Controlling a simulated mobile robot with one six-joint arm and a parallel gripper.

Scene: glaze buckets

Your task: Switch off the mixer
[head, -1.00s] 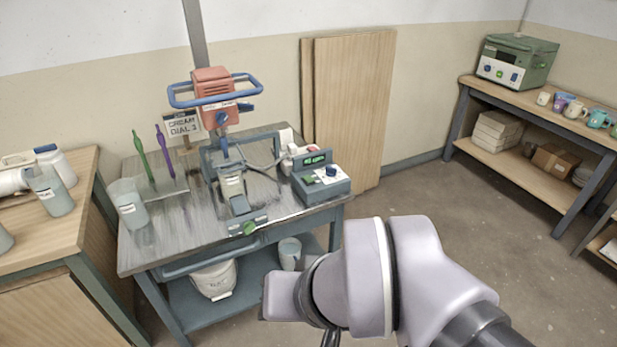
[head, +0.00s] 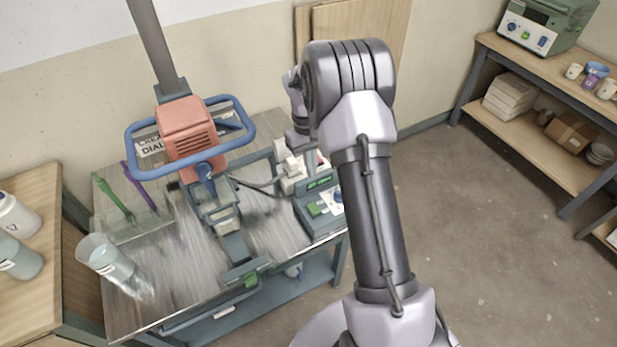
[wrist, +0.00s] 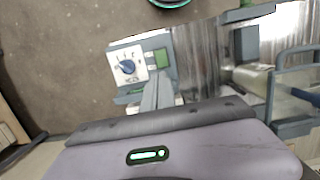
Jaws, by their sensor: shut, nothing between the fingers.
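The mixer (head: 190,137) has a red motor head with a blue handle frame, on a stand at the metal bench. Its control box (head: 318,208) sits at the bench's right side, with a green display and green button (head: 316,209); my arm covers part of it. In the wrist view the control box (wrist: 140,66) shows a blue dial (wrist: 128,67) on a white plate and the green button (wrist: 162,58). My gripper (wrist: 157,80) is shut and empty, its fingertips appearing close to the box beside the button. Whether they touch cannot be told.
A clear jug (head: 107,258) stands at the bench's front left, near green and purple tools (head: 115,200). A white socket-like unit (head: 290,168) with a cable is behind the control box. A shelf (head: 540,140) stands right. The floor between is clear.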

